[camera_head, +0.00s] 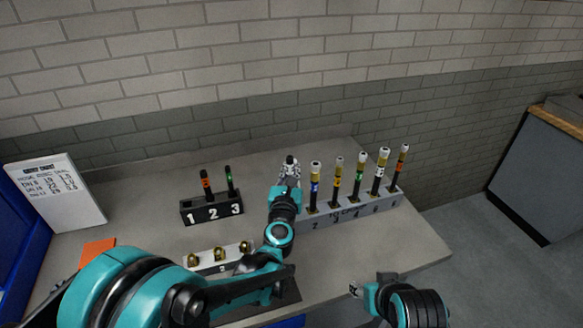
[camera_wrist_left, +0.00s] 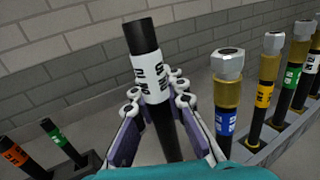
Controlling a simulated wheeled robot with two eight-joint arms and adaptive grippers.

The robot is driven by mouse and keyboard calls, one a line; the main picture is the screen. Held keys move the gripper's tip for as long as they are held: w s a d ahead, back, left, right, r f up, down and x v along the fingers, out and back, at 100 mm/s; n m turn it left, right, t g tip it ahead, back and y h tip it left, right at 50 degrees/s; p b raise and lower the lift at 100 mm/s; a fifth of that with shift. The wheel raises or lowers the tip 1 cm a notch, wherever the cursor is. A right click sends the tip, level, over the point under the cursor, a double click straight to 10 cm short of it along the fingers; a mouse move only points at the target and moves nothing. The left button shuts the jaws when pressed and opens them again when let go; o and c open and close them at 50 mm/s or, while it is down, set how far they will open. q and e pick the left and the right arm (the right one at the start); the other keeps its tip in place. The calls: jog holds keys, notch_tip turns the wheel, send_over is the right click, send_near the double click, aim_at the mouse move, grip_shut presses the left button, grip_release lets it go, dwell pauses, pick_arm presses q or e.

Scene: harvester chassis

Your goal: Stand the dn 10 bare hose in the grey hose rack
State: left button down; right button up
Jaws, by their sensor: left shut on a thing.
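My left gripper (camera_head: 290,172) is shut on a black bare hose (camera_wrist_left: 145,40) with a white label band; the print is too blurred to read for certain. The hose stands roughly upright, tilted slightly, with no metal fitting on its top end. Its lower end is hidden behind the gripper. The grey hose rack (camera_head: 345,217) is to the right of the left gripper and holds several hoses with metal ends. Its left end is partly hidden by my arm. My right gripper (camera_head: 356,289) is low at the table's front edge, apart from everything; its fingers are too small to judge.
A black block (camera_head: 212,211) marked 1, 2, 3 holds an orange-banded hose (camera_head: 206,184) and a green-banded hose (camera_head: 229,180). A white holder (camera_head: 221,268) with brass fittings lies in front. A chart board (camera_head: 56,193) and an orange sheet (camera_head: 97,252) are at left.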

pick_arm(q)
jog(key=shift+f, duration=0.2)
notch_tip(320, 180, down, 7)
jog(key=b, duration=0.6)
dwell(1.1)
jog(key=shift+r, duration=0.1)
jog(key=c, duration=1.5)
grip_release()
jog(key=shift+o, duration=0.2)
jog(key=s+a, duration=0.1)
jog(key=s, duration=1.1)
jog(key=shift+a+f, duration=0.2)
jog(key=shift+a, duration=0.05)
